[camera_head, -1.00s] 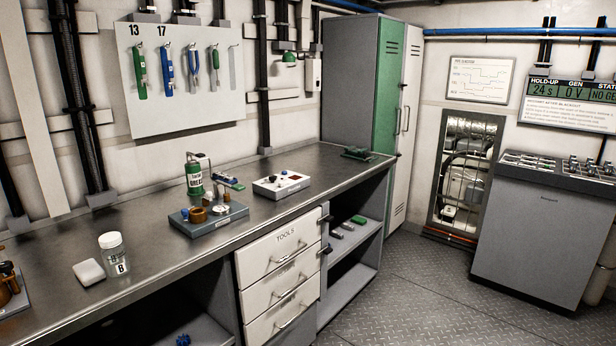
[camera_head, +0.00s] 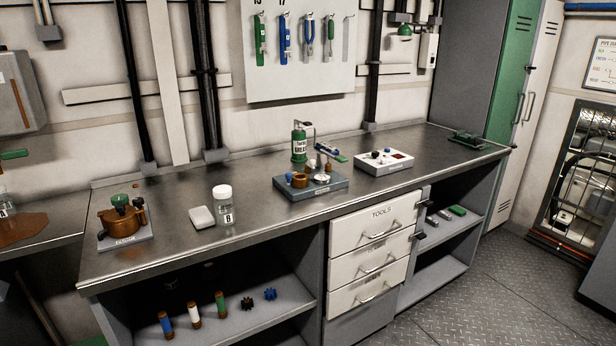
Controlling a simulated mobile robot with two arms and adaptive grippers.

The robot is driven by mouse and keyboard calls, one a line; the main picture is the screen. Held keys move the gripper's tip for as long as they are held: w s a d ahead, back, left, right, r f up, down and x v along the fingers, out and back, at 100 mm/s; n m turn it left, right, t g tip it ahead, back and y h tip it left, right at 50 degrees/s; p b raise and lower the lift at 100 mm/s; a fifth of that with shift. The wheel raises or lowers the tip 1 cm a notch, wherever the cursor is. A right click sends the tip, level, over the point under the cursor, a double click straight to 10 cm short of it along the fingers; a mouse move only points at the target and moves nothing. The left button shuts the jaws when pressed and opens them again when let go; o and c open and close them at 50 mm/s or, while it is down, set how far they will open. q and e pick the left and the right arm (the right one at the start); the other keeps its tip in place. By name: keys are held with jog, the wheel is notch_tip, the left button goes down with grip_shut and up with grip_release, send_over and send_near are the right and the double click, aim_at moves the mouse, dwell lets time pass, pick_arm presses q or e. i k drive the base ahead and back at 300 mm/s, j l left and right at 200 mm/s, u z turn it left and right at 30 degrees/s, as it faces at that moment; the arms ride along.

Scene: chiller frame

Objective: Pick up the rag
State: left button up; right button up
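A small white pad with rounded corners (camera_head: 201,217) lies flat on the metal workbench (camera_head: 150,262), just left of a clear jar with a white lid marked B (camera_head: 223,206). It looks like a folded rag, but I cannot tell its material for sure. Neither of my grippers shows in the head view. Nothing touches the pad, and its top is uncovered.
A brown pot device (camera_head: 122,222) stands left of the pad. Drawers (camera_head: 370,261) and a shelf (camera_head: 255,322) are below. Floor at right is clear.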

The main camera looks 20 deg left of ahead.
aim_at(201, 217)
jog(key=u, duration=1.25)
